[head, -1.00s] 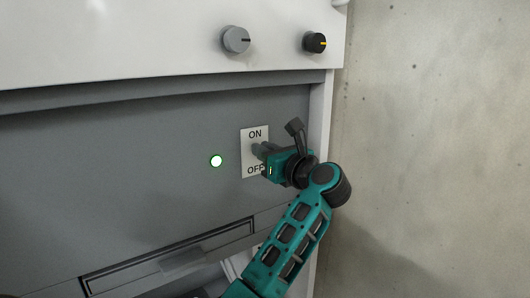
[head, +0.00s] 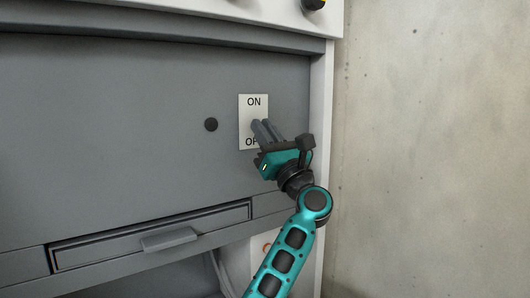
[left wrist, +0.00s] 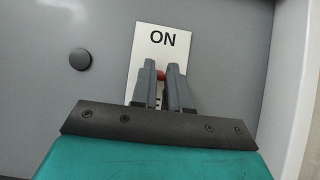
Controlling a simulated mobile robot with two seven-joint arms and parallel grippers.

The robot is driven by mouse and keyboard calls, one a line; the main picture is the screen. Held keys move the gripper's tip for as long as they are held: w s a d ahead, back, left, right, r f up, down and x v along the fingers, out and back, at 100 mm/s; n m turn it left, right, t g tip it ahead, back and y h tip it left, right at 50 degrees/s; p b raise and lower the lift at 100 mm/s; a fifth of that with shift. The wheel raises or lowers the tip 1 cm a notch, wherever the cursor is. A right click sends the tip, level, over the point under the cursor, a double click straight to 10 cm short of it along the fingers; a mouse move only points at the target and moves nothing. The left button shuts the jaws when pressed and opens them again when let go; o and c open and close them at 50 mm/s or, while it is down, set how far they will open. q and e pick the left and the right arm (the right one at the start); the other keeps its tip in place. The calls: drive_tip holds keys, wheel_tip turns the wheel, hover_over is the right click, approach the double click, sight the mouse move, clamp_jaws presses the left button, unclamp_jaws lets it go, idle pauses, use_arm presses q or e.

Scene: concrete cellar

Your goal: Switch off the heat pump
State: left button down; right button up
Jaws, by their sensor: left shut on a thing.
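The heat pump's grey front (head: 120,110) carries a white switch plate (head: 246,104) marked ON at the top and OFF lower down, partly covered by my gripper. The plate also shows in the left wrist view (left wrist: 146,42). A small red switch lever (left wrist: 160,75) shows between my fingers. My left gripper (head: 259,126) is shut on this lever, in front of the plate's lower half. A round indicator lamp (head: 211,125) left of the plate is dark. The lever's exact position is hidden by the fingers. My right gripper is not in view.
A drawer-like panel with a handle (head: 170,239) lies below the switch. A black knob (head: 314,4) is at the top edge. A bare concrete wall (head: 440,130) stands close on the right.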

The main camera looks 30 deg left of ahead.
use_arm(q)
drive_tip(key=y+b, duration=0.1)
drive_tip(key=b, duration=0.1)
drive_tip(key=shift+a+f+t+b, duration=0.1)
drive_tip(key=shift+f+t+b, duration=0.2)
drive_tip(key=shift+f, duration=0.05)
drive_tip(key=c, duration=1.1)
unclamp_jaws()
drive_tip(key=v, duration=1.3)
drive_tip(key=shift+w+a, duration=0.1)
